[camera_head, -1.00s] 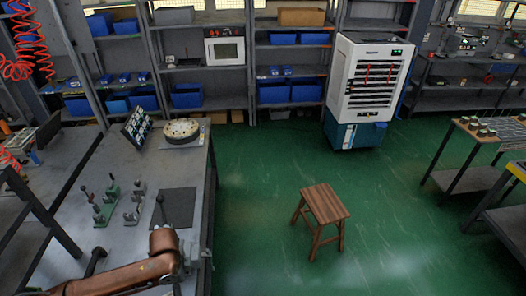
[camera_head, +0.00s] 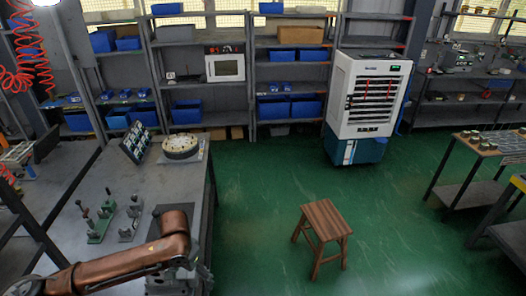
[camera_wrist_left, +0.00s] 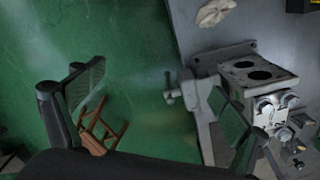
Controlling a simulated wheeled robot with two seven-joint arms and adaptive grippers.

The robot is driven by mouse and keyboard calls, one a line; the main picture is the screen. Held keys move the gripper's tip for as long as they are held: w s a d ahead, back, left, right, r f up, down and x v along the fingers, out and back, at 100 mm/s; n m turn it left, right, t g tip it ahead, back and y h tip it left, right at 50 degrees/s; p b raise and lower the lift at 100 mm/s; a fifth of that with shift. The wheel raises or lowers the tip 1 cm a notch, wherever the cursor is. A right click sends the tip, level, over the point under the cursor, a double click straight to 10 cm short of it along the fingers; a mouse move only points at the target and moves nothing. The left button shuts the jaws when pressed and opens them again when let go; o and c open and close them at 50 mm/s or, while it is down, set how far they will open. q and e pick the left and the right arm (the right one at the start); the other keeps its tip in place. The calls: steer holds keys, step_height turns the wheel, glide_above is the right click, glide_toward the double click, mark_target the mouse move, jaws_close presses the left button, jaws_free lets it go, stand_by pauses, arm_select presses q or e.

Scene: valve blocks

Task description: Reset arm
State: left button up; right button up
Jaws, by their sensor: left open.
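My left arm, copper-coloured, comes in from the lower left over the workbench (camera_head: 130,170) in the head view. Its wrist end is near the bench's right edge, and the gripper there is mostly hidden. In the left wrist view my left gripper (camera_wrist_left: 158,96) is open, its two dark fingers wide apart with nothing held. A grey metal valve block (camera_wrist_left: 258,74) with two dark round holes and bolts is beside and beyond the right finger, which partly covers it. I cannot tell whether they touch. My right gripper is not in view.
On the bench are green and grey clamps (camera_head: 101,222), a panel with pale tiles (camera_head: 135,143) and a round disc-shaped fixture (camera_head: 181,146). A wooden stool (camera_head: 324,222) stands right of the bench. A white cooler (camera_head: 365,95) stands behind. Green floor around the stool is clear.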

arm_select(q)
steer(key=shift+w+d+r+n+b, duration=0.15)
steer(key=shift+w+d+r+n, duration=0.2)
steer(key=shift+n, duration=0.3)
steer(key=shift+w+d+r+n+b, duration=0.15)
steer(key=shift+w+d+r+n, duration=0.2)
steer(key=shift+n, duration=0.3)
steer(key=shift+s, duration=0.1)
